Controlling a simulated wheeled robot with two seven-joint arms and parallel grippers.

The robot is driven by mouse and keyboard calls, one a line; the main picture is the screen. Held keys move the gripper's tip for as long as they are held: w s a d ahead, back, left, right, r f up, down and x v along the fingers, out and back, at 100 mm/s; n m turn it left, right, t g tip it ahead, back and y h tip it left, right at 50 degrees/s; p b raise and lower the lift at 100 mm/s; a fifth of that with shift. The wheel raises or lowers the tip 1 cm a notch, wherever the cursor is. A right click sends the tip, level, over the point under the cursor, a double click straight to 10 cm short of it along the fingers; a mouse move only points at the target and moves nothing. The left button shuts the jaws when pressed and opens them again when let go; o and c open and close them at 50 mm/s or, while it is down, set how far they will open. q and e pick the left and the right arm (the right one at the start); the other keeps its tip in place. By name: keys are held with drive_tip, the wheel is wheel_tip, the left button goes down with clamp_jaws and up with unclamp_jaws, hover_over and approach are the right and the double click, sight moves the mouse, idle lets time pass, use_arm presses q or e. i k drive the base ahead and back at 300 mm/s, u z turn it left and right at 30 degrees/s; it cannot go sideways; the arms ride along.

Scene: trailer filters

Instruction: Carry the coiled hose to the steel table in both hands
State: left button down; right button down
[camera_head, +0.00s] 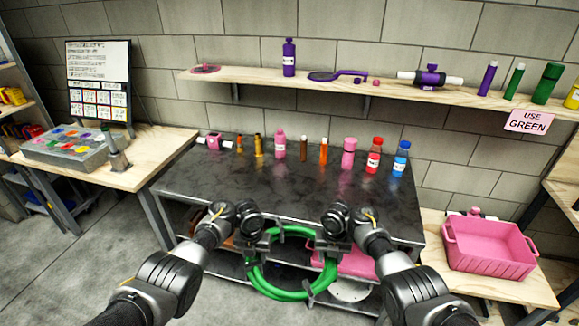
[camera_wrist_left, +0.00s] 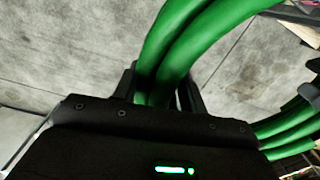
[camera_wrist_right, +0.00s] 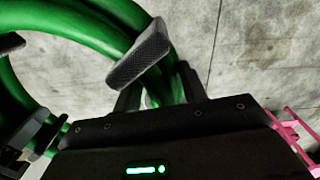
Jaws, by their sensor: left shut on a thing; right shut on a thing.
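The green coiled hose (camera_head: 281,294) hangs as a ring between my two grippers, in front of the near edge of the steel table (camera_head: 300,185). My left gripper (camera_head: 260,247) is shut on the coil's left side; the left wrist view shows green strands (camera_wrist_left: 185,45) running between its fingers.
Several bottles and small parts, including a pink bottle (camera_head: 279,145) and a blue-capped bottle (camera_head: 401,158), line the table's back edge. The table's front and middle are bare. A pink bin (camera_head: 490,250) stands at right. A wall shelf (camera_head: 390,90) hangs above.

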sight(292, 191)
drive_tip(key=i, duration=1.4)
